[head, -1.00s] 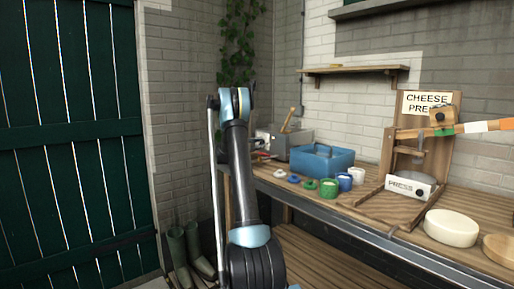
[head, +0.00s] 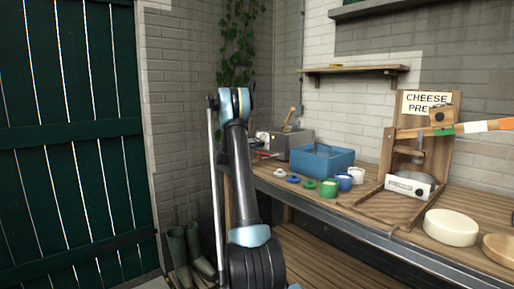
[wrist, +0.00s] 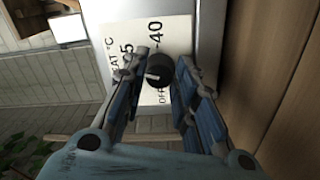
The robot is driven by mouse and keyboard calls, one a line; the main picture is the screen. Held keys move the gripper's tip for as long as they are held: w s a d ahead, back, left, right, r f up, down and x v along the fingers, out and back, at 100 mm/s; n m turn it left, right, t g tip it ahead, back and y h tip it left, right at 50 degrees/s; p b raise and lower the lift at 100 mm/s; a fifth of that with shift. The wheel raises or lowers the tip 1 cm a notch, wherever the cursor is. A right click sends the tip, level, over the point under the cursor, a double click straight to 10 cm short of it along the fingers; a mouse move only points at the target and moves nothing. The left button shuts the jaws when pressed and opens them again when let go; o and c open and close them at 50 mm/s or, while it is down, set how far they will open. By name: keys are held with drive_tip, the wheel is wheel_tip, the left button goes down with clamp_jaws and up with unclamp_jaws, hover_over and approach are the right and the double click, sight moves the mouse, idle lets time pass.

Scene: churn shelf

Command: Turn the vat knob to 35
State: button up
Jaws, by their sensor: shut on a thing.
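The vat knob (wrist: 160,72) is a round black dial with a white mark, on a white label plate (wrist: 178,32) in the wrist view. The label reads sideways, with OFF, 35, 40 and a heat °C heading. The white mark points to the left in the picture, below the 35; its exact reading is unclear. My gripper (wrist: 161,78) has its blue-and-black fingers on both sides of the knob, shut on it. In the head view the grey vat (head: 290,140) stands at the bench's far end, and my gripper is mostly hidden there behind my arm.
A blue crate (head: 322,160) stands right of the vat on the wooden bench (head: 376,222). Small coloured cups and lids sit in front of it. A cheese press (head: 440,165) and a pale cheese wheel (head: 450,228) are farther right. Boots (head: 190,250) stand on the floor.

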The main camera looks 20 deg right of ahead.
drive_tip(key=shift+f+m, duration=0.2)
drive_tip(key=shift+m, duration=0.9)
drive_tip(key=o, duration=1.1)
drive_tip(key=shift+d, duration=0.1)
drive_tip(key=v, duration=1.2)
drive_tip(key=shift+w, duration=0.1)
